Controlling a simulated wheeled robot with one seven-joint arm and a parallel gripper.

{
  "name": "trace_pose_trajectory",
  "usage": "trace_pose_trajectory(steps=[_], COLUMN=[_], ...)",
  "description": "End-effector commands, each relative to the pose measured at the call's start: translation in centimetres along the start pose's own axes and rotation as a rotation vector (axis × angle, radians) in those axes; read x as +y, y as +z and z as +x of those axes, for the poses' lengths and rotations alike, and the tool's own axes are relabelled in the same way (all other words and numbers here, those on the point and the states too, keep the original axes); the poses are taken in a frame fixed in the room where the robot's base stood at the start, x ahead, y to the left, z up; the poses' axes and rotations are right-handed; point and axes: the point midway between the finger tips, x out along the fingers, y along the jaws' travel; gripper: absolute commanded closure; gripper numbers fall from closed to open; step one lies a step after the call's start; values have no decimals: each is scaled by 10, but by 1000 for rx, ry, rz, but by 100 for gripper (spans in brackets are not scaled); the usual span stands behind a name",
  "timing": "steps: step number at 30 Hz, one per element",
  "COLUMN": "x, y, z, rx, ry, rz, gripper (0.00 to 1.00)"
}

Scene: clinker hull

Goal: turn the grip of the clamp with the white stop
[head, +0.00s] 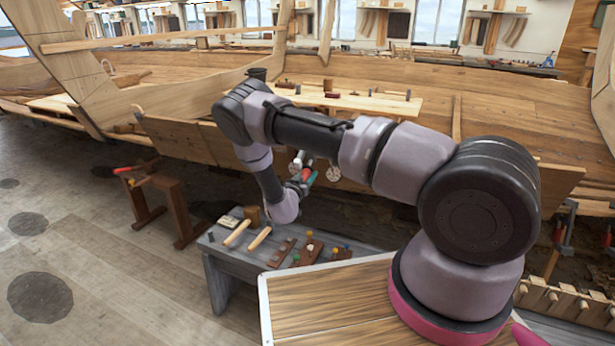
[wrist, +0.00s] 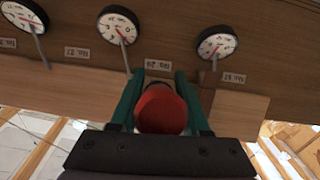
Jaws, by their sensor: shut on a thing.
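A round red grip (wrist: 162,110) fills the lower middle of the wrist view. My gripper (wrist: 158,92) is shut on it, with one teal finger on each side. In the head view my gripper (head: 306,176) is at the hull's side, and a bit of red shows between its fingers. The clamp's body is mostly hidden behind the grip and my gripper. I cannot make out a white stop on it, nor how far the grip is turned.
Round white-faced dials (wrist: 118,27) with rods sit on the planking beside the grip, one close to my left finger. Paper number labels (wrist: 158,66) are fixed there. In the head view a low grey bench (head: 233,262) with mallets stands below, and a brown trestle (head: 172,203) at left.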

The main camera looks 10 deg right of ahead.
Motion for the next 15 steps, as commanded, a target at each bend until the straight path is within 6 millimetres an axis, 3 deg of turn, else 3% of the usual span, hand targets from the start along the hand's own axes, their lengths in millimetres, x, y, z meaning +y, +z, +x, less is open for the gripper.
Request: trace_pose_trajectory(steps=[15], x=[5], y=[0], z=[-1], rx=[-1], ry=[141], rz=[-295], gripper=[100])
